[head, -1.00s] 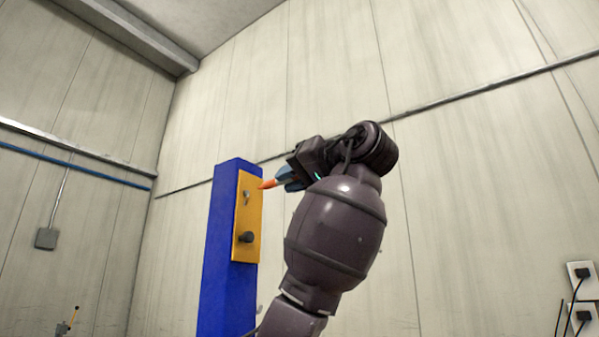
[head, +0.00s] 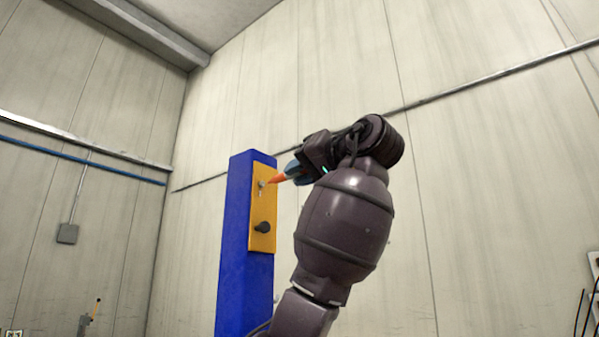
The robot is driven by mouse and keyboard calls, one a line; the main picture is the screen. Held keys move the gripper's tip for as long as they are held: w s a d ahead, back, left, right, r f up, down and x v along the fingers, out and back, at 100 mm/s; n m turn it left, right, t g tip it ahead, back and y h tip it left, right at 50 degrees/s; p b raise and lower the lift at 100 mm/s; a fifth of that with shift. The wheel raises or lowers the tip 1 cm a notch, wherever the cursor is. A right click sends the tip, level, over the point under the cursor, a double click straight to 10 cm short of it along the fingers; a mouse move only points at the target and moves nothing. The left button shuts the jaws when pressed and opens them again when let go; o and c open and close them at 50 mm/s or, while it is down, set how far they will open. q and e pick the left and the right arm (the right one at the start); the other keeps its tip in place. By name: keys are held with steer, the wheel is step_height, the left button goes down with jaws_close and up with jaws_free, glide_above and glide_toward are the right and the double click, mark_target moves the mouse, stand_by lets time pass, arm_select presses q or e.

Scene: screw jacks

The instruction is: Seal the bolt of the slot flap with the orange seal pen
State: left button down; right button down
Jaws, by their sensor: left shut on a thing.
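The slot flap (head: 265,210) is a yellow-orange plate on the face of a tall blue post. Its small metal bolt (head: 262,184) sits in the upper part of the plate, and a black knob (head: 263,227) sits lower. My left gripper (head: 296,170) is at the upper right of the plate, shut on the orange seal pen (head: 278,178). The pen's orange tip points left and down and lies right at the bolt in the picture. I cannot tell whether it touches. The gripper hides the pen's rear part. My right gripper is not in view.
The blue post (head: 245,265) stands free before pale panelled walls. A grey box (head: 67,233) hangs on the left wall, and a small thing with a yellow-orange top (head: 97,306) shows at the lower left. Cables and a socket are at the right edge.

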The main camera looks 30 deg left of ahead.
arm_select(q)
steer(key=shift+a, duration=0.8)
stand_by(1.1)
steer(key=shift+d, duration=0.1)
steer(key=s+d+b, duration=0.1)
steer(key=d, duration=0.5)
steer(key=shift+s+d, duration=0.2)
steer(key=shift+d, duration=0.15)
stand_by(0.4)
stand_by(0.3)
